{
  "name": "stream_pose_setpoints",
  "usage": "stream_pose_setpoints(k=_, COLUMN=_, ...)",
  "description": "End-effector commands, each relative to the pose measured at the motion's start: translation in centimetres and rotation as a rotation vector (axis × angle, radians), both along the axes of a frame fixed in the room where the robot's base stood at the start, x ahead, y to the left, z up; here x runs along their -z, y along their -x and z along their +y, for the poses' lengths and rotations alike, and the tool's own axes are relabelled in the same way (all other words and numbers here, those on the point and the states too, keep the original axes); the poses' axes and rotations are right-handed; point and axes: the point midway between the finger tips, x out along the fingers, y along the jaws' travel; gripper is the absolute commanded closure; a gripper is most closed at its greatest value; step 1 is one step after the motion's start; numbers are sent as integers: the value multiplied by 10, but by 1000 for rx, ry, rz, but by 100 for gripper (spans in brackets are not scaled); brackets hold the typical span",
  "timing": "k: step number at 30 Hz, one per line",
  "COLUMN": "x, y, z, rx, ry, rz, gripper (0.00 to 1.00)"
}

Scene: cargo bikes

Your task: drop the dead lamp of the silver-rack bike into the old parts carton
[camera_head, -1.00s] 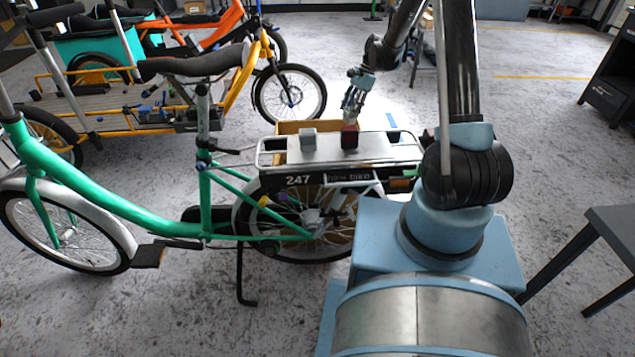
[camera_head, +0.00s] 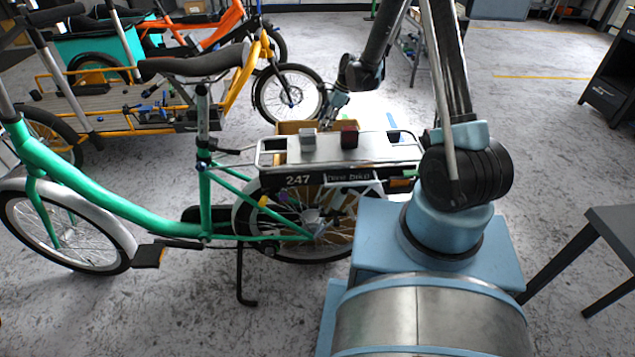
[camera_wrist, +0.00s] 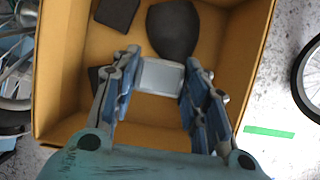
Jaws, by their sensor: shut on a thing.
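My gripper (camera_head: 332,115) is just past the rack's far edge, over the carton. In the wrist view my gripper (camera_wrist: 160,85) is shut on a small pale grey lamp (camera_wrist: 161,77), with a finger on each side. The carton (camera_wrist: 258,35) lies open around and below it.
Several dark parts lie in the carton, among them a rounded one (camera_wrist: 172,30) beneath the held lamp and a flat one (camera_wrist: 115,12). A bike wheel (camera_wrist: 309,75) is right of the carton. A yellow cargo bike (camera_head: 237,90) stands behind at the left.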

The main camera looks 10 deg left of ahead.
Motion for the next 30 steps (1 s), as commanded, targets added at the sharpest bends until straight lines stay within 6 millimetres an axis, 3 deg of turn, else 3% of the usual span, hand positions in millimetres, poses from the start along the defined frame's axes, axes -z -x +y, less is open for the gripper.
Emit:
stream_pose_setpoints(k=6, x=13, y=0, z=0, rx=0, ry=0, rz=0, gripper=84)
stream_pose_setpoints(k=16, x=16, y=0, z=-2, rx=1, ry=0, rz=0, gripper=84)
stream_pose_setpoints(k=17, x=16, y=0, z=-2, rx=1, ry=0, rz=0, gripper=57)
stream_pose_setpoints(k=20, x=16, y=0, z=-2, rx=1, ry=0, rz=0, gripper=35)
stream_pose_setpoints(k=30, x=15, y=0, z=-2, rx=1, ry=0, rz=0, gripper=35)
